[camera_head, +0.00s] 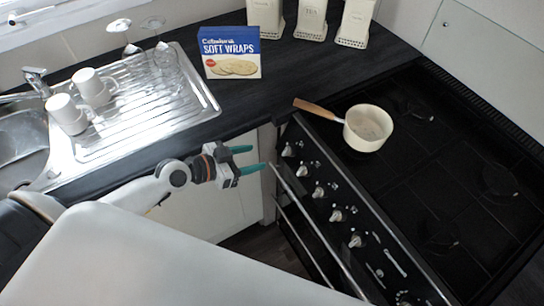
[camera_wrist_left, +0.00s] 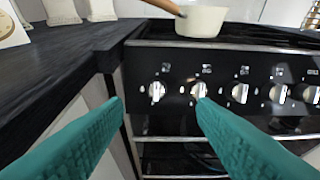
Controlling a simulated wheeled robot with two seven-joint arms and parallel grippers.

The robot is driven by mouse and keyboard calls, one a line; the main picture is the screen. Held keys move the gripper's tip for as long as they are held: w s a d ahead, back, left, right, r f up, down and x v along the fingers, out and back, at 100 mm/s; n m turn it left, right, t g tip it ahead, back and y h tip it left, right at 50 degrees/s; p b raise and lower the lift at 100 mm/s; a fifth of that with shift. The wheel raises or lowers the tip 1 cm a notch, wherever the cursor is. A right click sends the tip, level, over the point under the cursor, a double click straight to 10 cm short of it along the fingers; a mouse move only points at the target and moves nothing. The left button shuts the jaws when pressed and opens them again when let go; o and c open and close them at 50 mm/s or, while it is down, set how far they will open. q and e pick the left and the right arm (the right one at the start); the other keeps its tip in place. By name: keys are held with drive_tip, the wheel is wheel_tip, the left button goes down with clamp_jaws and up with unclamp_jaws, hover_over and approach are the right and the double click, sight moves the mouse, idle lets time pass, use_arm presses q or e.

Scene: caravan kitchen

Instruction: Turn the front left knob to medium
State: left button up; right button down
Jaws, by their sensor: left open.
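A row of several silver knobs runs along the black stove's front panel (camera_head: 325,177). The leftmost knob (camera_head: 288,151) is nearest the counter; in the left wrist view it (camera_wrist_left: 156,91) appears between my fingertips, farther off. The second knob (camera_wrist_left: 198,90) is just above the right fingertip there. My left gripper (camera_head: 257,158) is open and empty, its teal fingers pointing at the panel with a gap to the knobs. In the left wrist view its fingers (camera_wrist_left: 159,101) are spread wide. The knob markings are too small to read. My right gripper is not in view.
A cream saucepan (camera_head: 369,127) with a wooden handle stands on the stove top (camera_head: 430,165). The dark counter (camera_head: 300,80) holds a soft wraps box (camera_head: 231,53) and canisters (camera_head: 311,20). A drainer (camera_head: 150,110) with mugs and glasses is at left. Oven rails lie below the knobs.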

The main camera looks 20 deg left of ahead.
sight(285, 150)
use_arm(q)
drive_tip(key=x, duration=0.4)
drive_tip(key=p+x, duration=0.1)
drive_tip(key=x, duration=0.3)
drive_tip(key=p+x, duration=0.1)
drive_tip(key=x, duration=0.3)
drive_tip(key=shift+w+a+f, duration=0.1)
drive_tip(key=shift+a+f, duration=0.2)
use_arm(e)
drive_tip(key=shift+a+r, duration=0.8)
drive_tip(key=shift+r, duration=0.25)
use_arm(q)
drive_tip(key=shift+c, duration=0.2)
drive_tip(key=c, duration=0.9)
